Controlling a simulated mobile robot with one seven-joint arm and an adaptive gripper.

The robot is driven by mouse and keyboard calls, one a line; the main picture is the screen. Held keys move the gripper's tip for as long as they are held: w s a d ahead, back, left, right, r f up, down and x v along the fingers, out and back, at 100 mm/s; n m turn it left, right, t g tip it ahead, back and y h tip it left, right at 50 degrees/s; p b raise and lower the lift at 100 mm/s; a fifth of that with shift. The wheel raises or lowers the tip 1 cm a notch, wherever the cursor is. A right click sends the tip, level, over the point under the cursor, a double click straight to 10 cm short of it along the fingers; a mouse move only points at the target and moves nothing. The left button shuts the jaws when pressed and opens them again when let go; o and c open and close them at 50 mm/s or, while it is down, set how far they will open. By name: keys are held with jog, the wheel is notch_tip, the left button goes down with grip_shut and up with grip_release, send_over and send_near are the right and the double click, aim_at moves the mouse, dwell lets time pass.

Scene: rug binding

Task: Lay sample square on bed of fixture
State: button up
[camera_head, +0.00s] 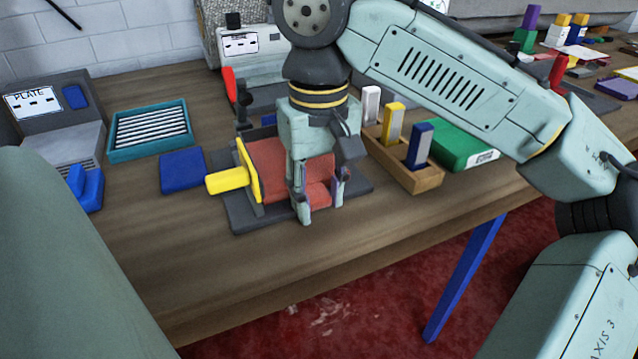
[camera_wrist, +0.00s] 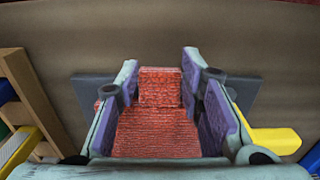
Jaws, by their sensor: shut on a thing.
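The red, woven-looking sample square (camera_head: 267,165) is at the fixture, partly hidden by my gripper. My gripper (camera_head: 321,200) is over the right part of the fixture, pointing down, shut on the red sample square. In the wrist view, my gripper (camera_wrist: 160,75) has red material (camera_wrist: 157,133) between its purple-padded fingers. The fixture has a dark grey base (camera_head: 245,217) and an upright yellow plate with a yellow handle (camera_head: 228,181) on its left. Its bed is mostly hidden, and I cannot tell whether the square touches it.
A blue block (camera_head: 183,171) and a teal tray (camera_head: 150,152) lie to the left. A wooden holder (camera_head: 405,175) with white, yellow and blue blocks stands close on the right, beside a green box (camera_head: 455,147). A grey machine (camera_head: 262,75) stands behind. The table front is clear.

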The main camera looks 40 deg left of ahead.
jog(key=shift+s+d+f, duration=0.1)
jog(key=shift+s+f, duration=0.05)
jog(key=shift+f, duration=0.6)
jog(key=o, duration=1)
jog(key=shift+f, duration=0.1)
jog(key=shift+o, duration=1.3)
jog(key=shift+r, duration=0.2)
